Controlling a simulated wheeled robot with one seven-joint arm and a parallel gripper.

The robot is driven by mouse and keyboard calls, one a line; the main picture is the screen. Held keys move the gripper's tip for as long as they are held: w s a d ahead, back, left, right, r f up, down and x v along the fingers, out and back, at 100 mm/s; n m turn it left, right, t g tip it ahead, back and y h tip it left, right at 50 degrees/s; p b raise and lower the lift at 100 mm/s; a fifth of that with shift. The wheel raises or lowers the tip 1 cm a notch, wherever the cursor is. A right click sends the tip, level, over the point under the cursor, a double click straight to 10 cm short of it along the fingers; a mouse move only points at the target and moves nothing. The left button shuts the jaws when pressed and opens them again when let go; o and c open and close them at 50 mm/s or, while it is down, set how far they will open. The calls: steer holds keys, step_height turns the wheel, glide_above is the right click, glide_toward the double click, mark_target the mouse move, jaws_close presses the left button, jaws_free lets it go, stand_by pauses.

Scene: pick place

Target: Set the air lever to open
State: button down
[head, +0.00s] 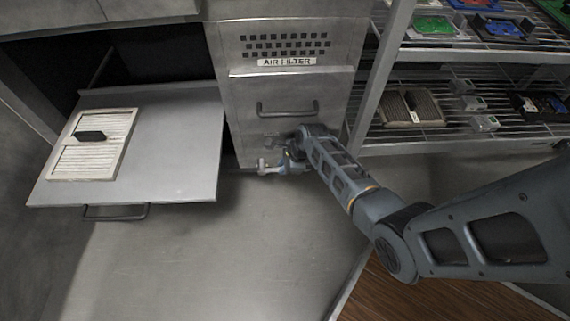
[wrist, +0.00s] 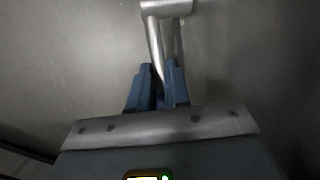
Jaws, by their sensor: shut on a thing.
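The air lever (wrist: 155,40) is a pale metal rod with a thick round crosspiece at its top, seen in the wrist view. My gripper (wrist: 160,72) has its two blue fingers closed around the lower part of the rod. In the head view, my gripper (head: 284,162) is low at the front of the metal AIR FILTER cabinet (head: 340,85). A pale end of the lever (head: 263,165) shows just left of it. My wrist hides much of the lever there, and I cannot read any open or closed marking.
A cabinet handle (head: 287,110) sits just above my gripper. At left, a pulled-out metal tray (head: 170,150) bears a white filter (head: 92,145) with a dark grip. At right, a wire shelf (head: 450,120) holds a brown filter and small parts. Metal surface below the cabinet is clear.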

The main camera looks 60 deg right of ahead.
steer(key=shift+a+r+g+p, duration=0.15)
steer(key=shift+r+g+p, duration=0.15)
steer(key=shift+p, duration=0.2)
steer(key=c, duration=1.1)
jaws_free()
steer(key=shift+r+h, duration=0.1)
steer(key=shift+h, duration=0.2)
steer(key=shift+r+p, duration=0.25)
steer(key=shift+p, duration=0.1)
steer(key=shift+s+r+p, duration=0.15)
steer(key=shift+r+p, duration=0.3)
steer(key=shift+r, duration=0.05)
steer(key=s+d+p, duration=0.1)
steer(key=s+p, duration=0.2)
steer(key=s, duration=0.9)
steer(key=shift+f, duration=0.35)
